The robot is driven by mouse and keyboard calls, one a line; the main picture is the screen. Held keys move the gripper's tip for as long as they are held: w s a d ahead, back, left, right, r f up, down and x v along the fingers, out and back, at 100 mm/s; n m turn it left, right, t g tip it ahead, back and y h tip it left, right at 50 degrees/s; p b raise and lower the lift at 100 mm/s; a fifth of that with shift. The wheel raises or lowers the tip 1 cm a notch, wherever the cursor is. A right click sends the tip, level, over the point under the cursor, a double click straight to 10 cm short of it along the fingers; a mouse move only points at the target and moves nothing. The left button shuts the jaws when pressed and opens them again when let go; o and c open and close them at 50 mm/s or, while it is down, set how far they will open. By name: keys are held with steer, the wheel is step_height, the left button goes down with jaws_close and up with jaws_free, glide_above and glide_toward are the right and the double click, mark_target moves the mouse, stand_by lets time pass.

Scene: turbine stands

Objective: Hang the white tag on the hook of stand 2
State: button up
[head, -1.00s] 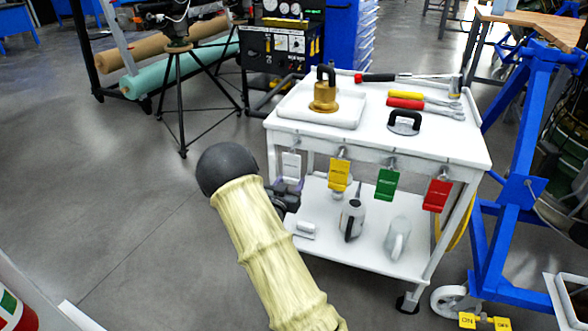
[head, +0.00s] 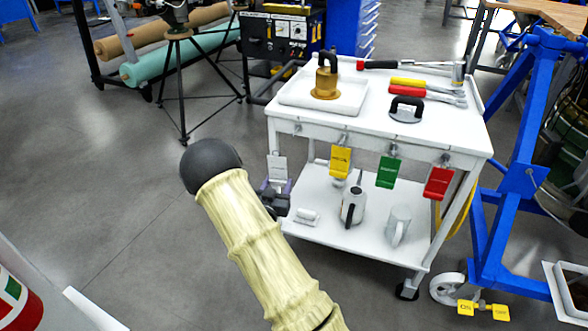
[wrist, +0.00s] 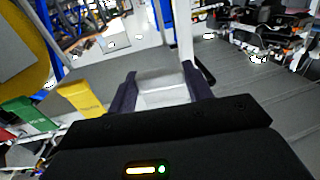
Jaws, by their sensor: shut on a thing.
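The white tag (head: 277,167) is upright just in front of the cart's left front edge, clear of the row of hanging tags. My gripper (head: 275,190) is shut on its lower part, and my arm reaches up from the bottom of the head view. In the wrist view the pale tag (wrist: 162,88) sits between the two dark fingers. A blue stand (head: 518,190) is at the right of the head view, with yellow plates (head: 483,309) low by its wheel. I cannot read its number, and I see no hook on it.
A white cart (head: 340,125) carries tools and a brass weight (head: 326,80). Yellow (head: 340,161), green (head: 388,172) and red (head: 438,183) tags hang along its front. A can (head: 353,205) and a mug (head: 397,226) stand on its lower shelf. Open floor lies left of the cart.

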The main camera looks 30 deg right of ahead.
steer(key=s+a+f+n+t+y, duration=0.1)
steer(key=s+a+f+n+y, duration=0.1)
steer(key=a, duration=0.4)
steer(key=s+a+f+n+t+y, duration=0.2)
steer(key=s+a+f+y, duration=0.1)
steer(key=a, duration=0.4)
steer(key=shift+s+a+f+n+y, duration=0.15)
steer(key=shift+a+f+n+y, duration=0.15)
steer(key=shift+y, duration=0.4)
steer(key=shift+d, duration=0.1)
